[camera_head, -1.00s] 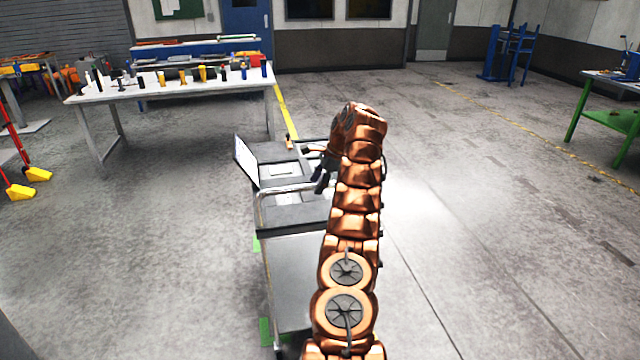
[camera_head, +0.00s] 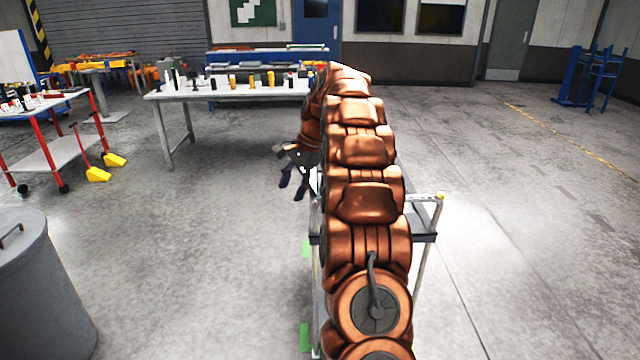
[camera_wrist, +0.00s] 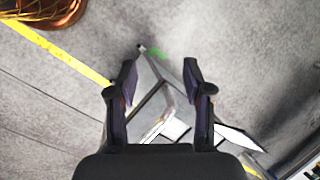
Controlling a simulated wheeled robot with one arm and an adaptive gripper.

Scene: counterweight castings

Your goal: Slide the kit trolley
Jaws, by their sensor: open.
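A grey metal kit trolley (camera_head: 425,238) stands in the middle of the head view, mostly hidden behind my copper arm. Its dark tray edge and a silver rail show to the right of the arm. My gripper (camera_head: 291,190) hangs left of the arm, fingers down, open with nothing seen between them. In the wrist view my gripper (camera_wrist: 160,70) is spread wide, with part of the trolley (camera_wrist: 150,82) and pale flat items below and between the fingers. The fingers' height above it cannot be told, and I see no clear grip on the trolley.
Green floor marks (camera_head: 304,337) lie beside the trolley. A grey bin (camera_head: 40,290) stands at the front left, with a red-legged cart (camera_head: 50,155) behind it. A white table (camera_head: 225,92) holding several small parts stands at the back. Floor to the right is clear.

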